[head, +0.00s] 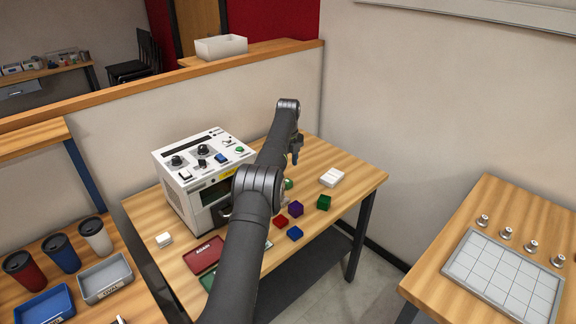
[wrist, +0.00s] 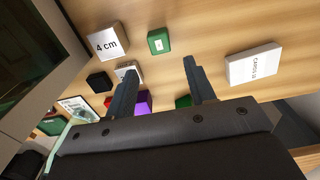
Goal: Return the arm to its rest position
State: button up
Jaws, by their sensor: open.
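My arm stretches from the bottom of the head view across the wooden table (head: 365,180) in front of the white laser marker (head: 190,180). My gripper (head: 296,152) is raised above the table, to the right of the machine. In the wrist view my gripper (wrist: 160,70) is open, with its two dark fingers apart. Nothing is held between them. A green block (wrist: 159,41) and a white block marked "4 cm" (wrist: 107,42) lie on the table beyond the fingers.
A white box (head: 332,178), green cube (head: 324,202), purple block (head: 296,208), red block (head: 281,222) and blue block (head: 295,233) lie around the arm. A red tray (head: 205,254) lies in front of the machine. A partition wall (head: 110,150) stands behind.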

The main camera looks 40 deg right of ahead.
aim_at(288, 181)
notch_tip(288, 181, down, 8)
jog(key=shift+f, duration=0.15)
notch_tip(288, 181, up, 5)
jog(key=shift+s, duration=0.35)
dwell(0.4)
